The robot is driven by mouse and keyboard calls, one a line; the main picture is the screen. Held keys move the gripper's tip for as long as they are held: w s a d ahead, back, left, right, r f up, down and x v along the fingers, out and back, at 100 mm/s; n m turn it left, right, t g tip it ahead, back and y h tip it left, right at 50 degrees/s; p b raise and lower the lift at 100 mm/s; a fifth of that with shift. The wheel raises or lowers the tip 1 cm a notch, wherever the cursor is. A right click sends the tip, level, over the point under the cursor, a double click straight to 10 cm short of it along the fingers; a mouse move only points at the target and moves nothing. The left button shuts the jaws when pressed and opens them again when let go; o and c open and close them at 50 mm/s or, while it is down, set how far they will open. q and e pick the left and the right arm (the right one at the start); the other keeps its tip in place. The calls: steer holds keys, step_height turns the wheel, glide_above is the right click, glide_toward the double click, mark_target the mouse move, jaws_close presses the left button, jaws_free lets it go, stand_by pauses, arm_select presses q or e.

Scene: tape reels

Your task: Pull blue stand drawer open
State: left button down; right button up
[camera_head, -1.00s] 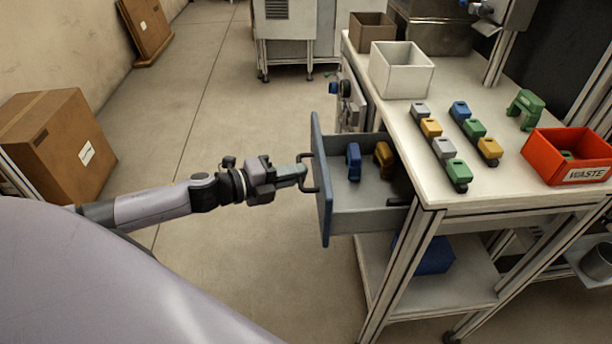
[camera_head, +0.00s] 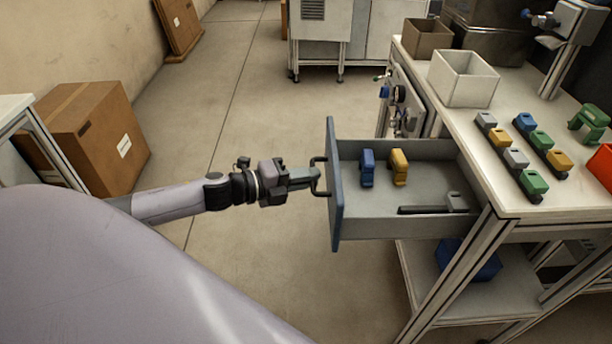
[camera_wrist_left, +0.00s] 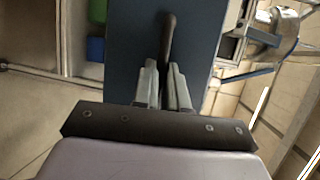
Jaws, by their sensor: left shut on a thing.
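The blue-fronted drawer (camera_head: 335,190) of the work stand stands well open, out to the left of the bench. Its dark bar handle (camera_head: 318,177) is on the front panel. My left gripper (camera_head: 312,178) is shut on the handle. In the left wrist view the two fingers (camera_wrist_left: 165,86) close around the handle (camera_wrist_left: 168,38) against the blue panel (camera_wrist_left: 125,50). My right gripper is not in view.
The bench top (camera_head: 480,190) holds several coloured dispensers, a white bin (camera_head: 462,80), a brown bin (camera_head: 427,38) and a red bin (camera_head: 602,166) at the right edge. A blue box (camera_head: 468,262) sits on the lower shelf. Cardboard boxes (camera_head: 98,135) stand left; floor between is clear.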

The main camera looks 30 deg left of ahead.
arm_select(q)
steer(key=shift+s+a, duration=0.25)
steer(key=shift+a, duration=0.15)
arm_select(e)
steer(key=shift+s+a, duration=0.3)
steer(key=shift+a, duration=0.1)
arm_select(q)
steer(key=c, duration=1.2)
jaws_free()
steer(key=shift+o, duration=0.2)
steer(key=v, duration=0.7)
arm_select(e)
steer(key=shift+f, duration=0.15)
arm_select(q)
steer(key=shift+a, duration=0.1)
